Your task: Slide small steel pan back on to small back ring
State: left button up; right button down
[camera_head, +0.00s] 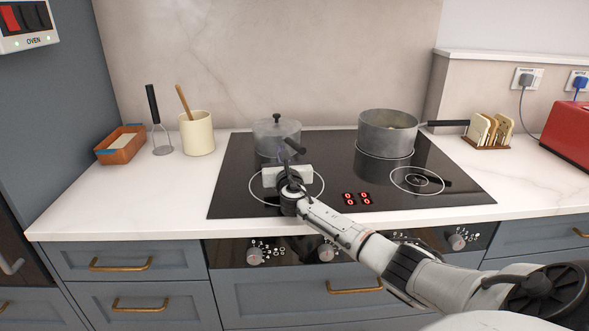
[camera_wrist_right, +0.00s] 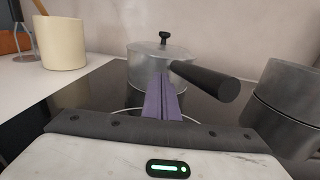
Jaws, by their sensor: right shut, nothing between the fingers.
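The small steel pan (camera_head: 270,137) stands upright at the back left of the black hob, with a clear-looking lid and dark knob. Its black handle (camera_head: 293,145) points towards the front right. In the wrist view the pan (camera_wrist_right: 143,68) is straight ahead, handle (camera_wrist_right: 205,82) to the right. My right gripper (camera_head: 282,158) reaches over the front left ring; its purple fingers (camera_wrist_right: 162,98) are shut and empty, in front of the pan's near wall. I cannot tell whether they touch it. The small back ring is mostly hidden by the pan and gripper. My left gripper is not in view.
A larger grey pan (camera_head: 387,132) stands at the back right of the hob (camera_head: 235,190). A cream utensil pot (camera_head: 197,134), masher (camera_head: 160,135) and terracotta dish (camera_head: 120,145) stand left; a toast rack (camera_head: 490,132) and red toaster (camera_head: 570,130) right.

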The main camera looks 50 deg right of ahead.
jog(key=v, duration=1)
jog(key=shift+s+r, duration=0.1)
jog(key=shift+s, duration=0.1)
